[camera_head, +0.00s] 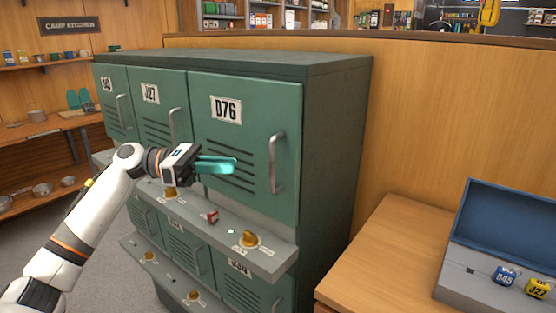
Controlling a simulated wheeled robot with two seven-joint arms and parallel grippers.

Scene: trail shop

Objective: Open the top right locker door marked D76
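The green locker door marked D76 (245,140) is at the top right of the locker block and is closed. Its vertical metal handle (277,163) is on the door's right side. My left gripper (232,164) has teal fingers pointing right, in front of the door's lower part and left of the handle, apart from it. The fingers overlap in this view, so I cannot tell whether they are open. A yellow knob (250,238) and a small red object (212,216) are on the grey ledge (270,262) below the door. My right gripper is not in view.
Doors J27 (155,125) and another beside it are closed. The lower doors sit under the ledge, which juts forward. A wooden counter (385,250) at right bears an open blue-lidded box (510,220) with blue and yellow tagged items. Grey floor shows at lower left.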

